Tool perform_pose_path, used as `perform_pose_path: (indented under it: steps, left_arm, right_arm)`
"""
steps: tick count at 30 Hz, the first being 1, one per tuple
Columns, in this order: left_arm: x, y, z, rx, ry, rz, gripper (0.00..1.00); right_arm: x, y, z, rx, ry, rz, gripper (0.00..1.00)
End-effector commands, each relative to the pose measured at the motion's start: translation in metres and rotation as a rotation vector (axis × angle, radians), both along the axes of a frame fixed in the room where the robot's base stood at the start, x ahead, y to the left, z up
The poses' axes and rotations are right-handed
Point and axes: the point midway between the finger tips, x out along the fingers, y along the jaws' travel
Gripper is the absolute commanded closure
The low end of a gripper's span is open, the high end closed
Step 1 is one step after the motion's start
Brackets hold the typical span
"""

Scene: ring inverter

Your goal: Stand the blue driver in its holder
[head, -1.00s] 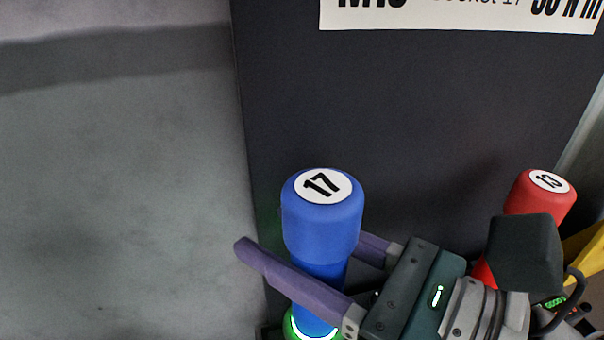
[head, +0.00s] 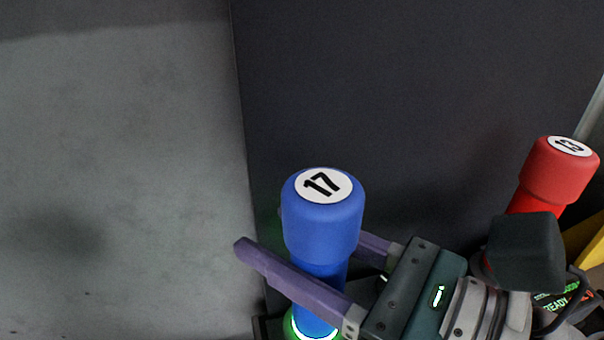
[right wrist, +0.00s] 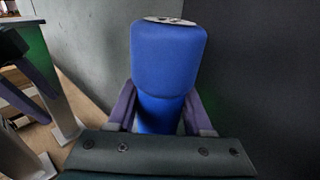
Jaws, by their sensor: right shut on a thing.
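The blue driver (head: 320,225) has a rounded cap with a white "17" label and a green-white glowing ring near its lower end. My right gripper (head: 290,270) is shut on its narrower shank below the cap and holds it roughly upright. The right wrist view shows the driver (right wrist: 168,60) between the two purple fingers. The driver's bottom end is cut off by the head view's lower edge. I cannot tell whether it is in a holder. Purple finger-like parts, perhaps my left gripper (right wrist: 36,85), show at the left of the right wrist view, too unclear to read.
A red driver (head: 555,175) labelled "13" stands at the right, beyond my right wrist. A dark panel (head: 410,110) rises behind both drivers.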

Motion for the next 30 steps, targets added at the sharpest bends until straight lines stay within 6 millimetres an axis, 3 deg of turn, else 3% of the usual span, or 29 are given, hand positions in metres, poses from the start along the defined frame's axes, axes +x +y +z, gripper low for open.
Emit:
perform_pose_path:
  steps: [13,14,23,30]
  left_arm:
    - [0.0,0.0001,-0.0049,0.0,0.0,0.0,0.28]
    - [0.0,0.0001,-0.0045,0.0,0.0,0.0,0.28]
    - [0.0,0.0,-0.0044,0.0,0.0,0.0,0.28]
    - [0.0,0.0001,-0.0047,0.0,0.0,0.0,0.28]
  right_arm:
    - [0.0004,0.0004,-0.0022,0.004,-0.004,0.001,1.0]
    - [0.0005,0.0003,-0.0018,0.003,-0.003,0.001,0.47]
    - [0.0001,0.0002,-0.0029,0.002,-0.001,0.0,0.14]
    - [-0.0005,-0.0003,-0.0055,-0.003,0.003,0.0,0.14]
